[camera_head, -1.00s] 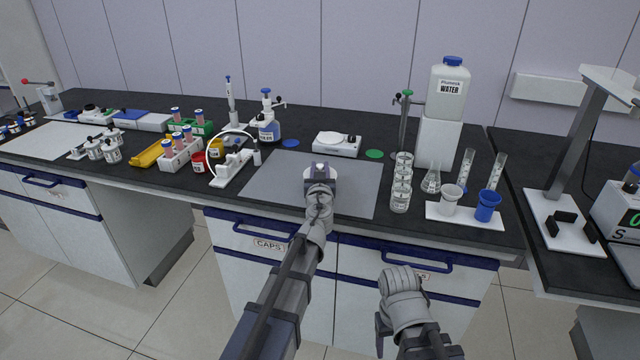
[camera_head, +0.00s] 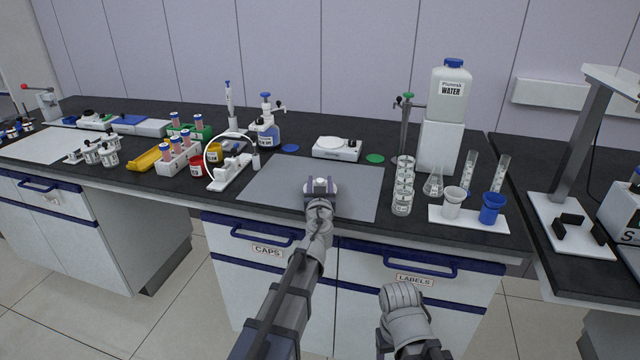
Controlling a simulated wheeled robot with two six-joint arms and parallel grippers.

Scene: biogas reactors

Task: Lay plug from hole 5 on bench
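My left gripper (camera_head: 321,184) is over the front part of the grey mat (camera_head: 275,184) on the black bench (camera_head: 120,180). Something small and pale shows at its fingertips, but I cannot tell whether it is a plug or part of the gripper. The gripper's own wrist hides the space below. My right arm's wrist (camera_head: 404,312) is low in front of the drawers; its fingers cannot be made out. No numbered hole or separate plug is readable. Small white-capped jars (camera_head: 100,153) stand at the left.
A white stand with a looped tube (camera_head: 228,170) is left of the mat. A small white balance (camera_head: 337,148) is behind it. Most of the mat is clear.

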